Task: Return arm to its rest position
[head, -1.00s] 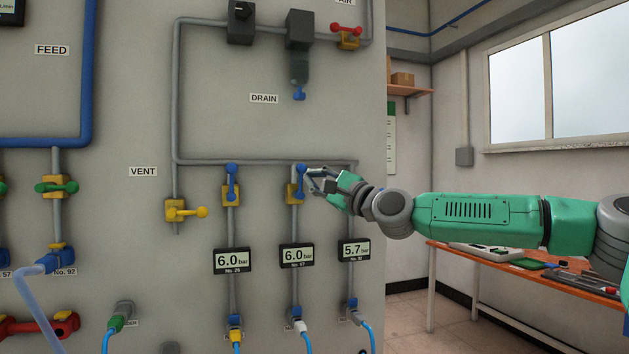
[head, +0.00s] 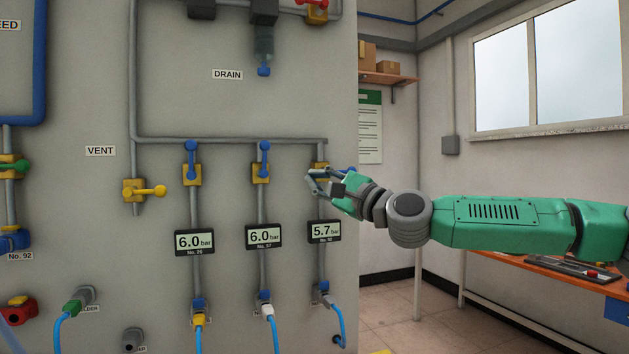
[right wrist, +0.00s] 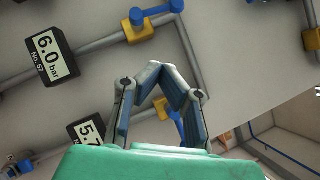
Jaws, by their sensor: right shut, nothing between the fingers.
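My right gripper (head: 311,181) is at the panel's right edge in the head view, in front of the third valve (head: 321,166), whose blue handle shows in part to the right of its yellow body. The rest of that valve is hidden behind the gripper. In the right wrist view the fingertips (right wrist: 163,70) meet with nothing between them. The first valve (head: 191,165) and the middle valve (head: 262,165) have blue handles pointing up along their pipes. My right arm (head: 490,215) reaches in from the right. My left gripper is not in view.
Gauges below the valves read 6.0 (head: 194,242), 6.0 (head: 263,236) and 5.7 bar (head: 324,231). A yellow vent valve (head: 135,190) is at left. An orange-topped bench (head: 530,262) stands behind my arm. Open floor (head: 390,310) lies right of the panel.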

